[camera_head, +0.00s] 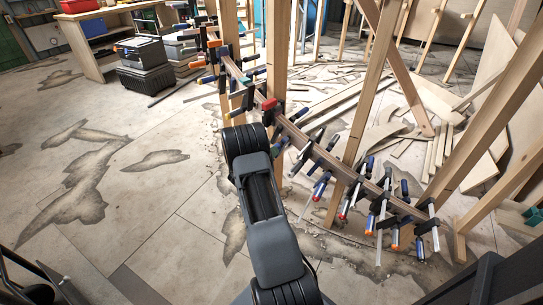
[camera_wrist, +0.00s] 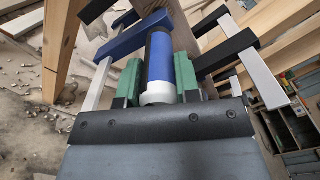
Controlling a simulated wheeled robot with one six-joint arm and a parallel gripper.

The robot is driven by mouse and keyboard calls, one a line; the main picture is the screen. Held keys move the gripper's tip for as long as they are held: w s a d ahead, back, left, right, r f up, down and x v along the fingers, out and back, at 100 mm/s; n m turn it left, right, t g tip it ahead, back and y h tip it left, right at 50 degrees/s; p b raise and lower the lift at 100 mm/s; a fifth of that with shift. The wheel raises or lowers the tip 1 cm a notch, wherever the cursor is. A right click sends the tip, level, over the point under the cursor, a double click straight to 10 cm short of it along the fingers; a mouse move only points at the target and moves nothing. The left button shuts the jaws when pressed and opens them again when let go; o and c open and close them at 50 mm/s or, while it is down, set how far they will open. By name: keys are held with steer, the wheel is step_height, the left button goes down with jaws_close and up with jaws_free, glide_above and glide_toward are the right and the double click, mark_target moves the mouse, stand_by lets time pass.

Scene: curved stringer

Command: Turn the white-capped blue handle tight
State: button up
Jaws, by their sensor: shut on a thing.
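In the wrist view, the blue handle (camera_wrist: 160,45) with a black stripe and a white cap (camera_wrist: 158,92) points toward the camera. My gripper (camera_wrist: 158,78) has a green finger on each side of it, and it is shut on the handle near the capped end. The handle belongs to a clamp on the curved wooden stringer (camera_wrist: 188,14). In the head view, my dark arm reaches up to the stringer (camera_head: 322,154) and hides the gripper and most of this clamp.
Several other clamps line the stringer, with handles in blue, black, red and orange (camera_head: 321,186). Wooden posts (camera_head: 275,50) stand close to my arm. Loose planks (camera_head: 375,138) lie behind the stringer. Open floor (camera_head: 130,205) lies to the left, with black cases (camera_head: 145,78) farther back.

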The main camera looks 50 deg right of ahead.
steer(key=m+b, duration=0.1)
steer(key=m, duration=0.2)
steer(key=m+b, duration=0.1)
steer(key=shift+w+f+m+b, duration=0.1)
steer(key=shift+f+m+b, duration=0.15)
steer(key=shift+m+b, duration=0.05)
steer(key=m+b, duration=0.3)
steer(key=m, duration=0.1)
steer(key=shift+w+f+m, duration=0.1)
steer(key=shift+m, duration=0.2)
steer(key=m+b, duration=0.7)
steer(key=shift+w+a, duration=0.1)
steer(key=shift+w, duration=0.05)
steer(key=shift+r+m+b, duration=0.25)
steer(key=shift+m+b, duration=0.05)
steer(key=shift+m, duration=0.1)
steer(key=o, duration=0.9)
steer(key=a+p, duration=0.1)
steer(key=a, duration=0.3)
steer(key=a+p, duration=0.1)
steer(key=a, duration=0.4)
steer(key=s+a+p, duration=0.1)
steer(key=a+p, duration=0.1)
steer(key=a, duration=0.2)
steer(key=shift+s+a, duration=0.1)
steer(key=shift+a, duration=0.2)
